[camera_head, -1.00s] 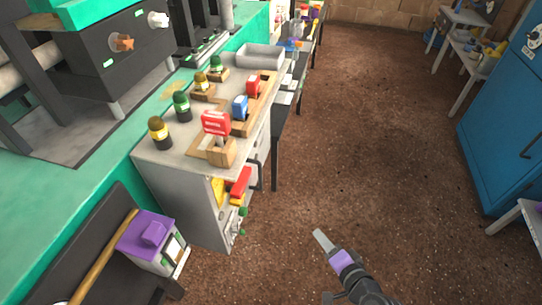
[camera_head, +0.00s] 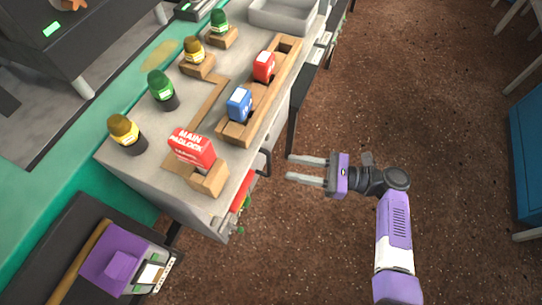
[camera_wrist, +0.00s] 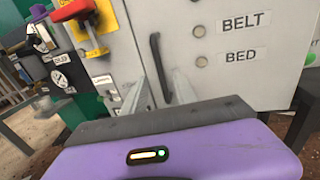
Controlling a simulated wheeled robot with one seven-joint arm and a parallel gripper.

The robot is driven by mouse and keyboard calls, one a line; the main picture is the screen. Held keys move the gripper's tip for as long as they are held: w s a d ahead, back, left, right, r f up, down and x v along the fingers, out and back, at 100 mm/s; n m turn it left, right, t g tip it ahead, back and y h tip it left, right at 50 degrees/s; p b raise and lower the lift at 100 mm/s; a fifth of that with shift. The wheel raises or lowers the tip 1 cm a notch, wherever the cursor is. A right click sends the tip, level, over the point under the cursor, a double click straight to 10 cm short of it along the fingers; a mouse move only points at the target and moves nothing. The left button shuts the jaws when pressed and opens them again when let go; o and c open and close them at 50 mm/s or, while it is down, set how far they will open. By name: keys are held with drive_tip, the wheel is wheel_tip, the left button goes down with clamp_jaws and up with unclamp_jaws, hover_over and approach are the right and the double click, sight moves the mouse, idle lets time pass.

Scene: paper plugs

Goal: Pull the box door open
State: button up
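The box (camera_head: 140,175) is a grey cabinet beside the green bench. Its door (camera_wrist: 225,85) fills much of the wrist view, with "BELT" and "BED" labels and a dark vertical handle (camera_wrist: 158,65). The handle (camera_head: 266,163) also shows at the box's right side in the head view. My gripper (camera_head: 288,168) is open and empty, its two fingers pointing left at the handle with a small gap before it. In the wrist view the fingers (camera_wrist: 162,85) appear on either side of the handle's lower part. The door looks shut against the box.
A "main padlock" red block (camera_head: 193,147), blue and red blocks and several capped plugs stand on the box top. A red lever (camera_wrist: 73,10) sticks out from the face beside the door. A purple-topped case (camera_head: 117,262) is at lower left.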

sight(269, 163)
drive_tip(key=a, duration=0.2)
drive_tip(key=a+b, duration=0.1)
drive_tip(key=a, duration=0.2)
drive_tip(key=w+a, duration=0.1)
drive_tip(key=a, duration=0.1)
drive_tip(key=shift+a+b, duration=0.25)
drive_tip(key=shift+b, duration=0.05)
drive_tip(key=shift+c, duration=0.2)
clamp_jaws()
idle(1.0)
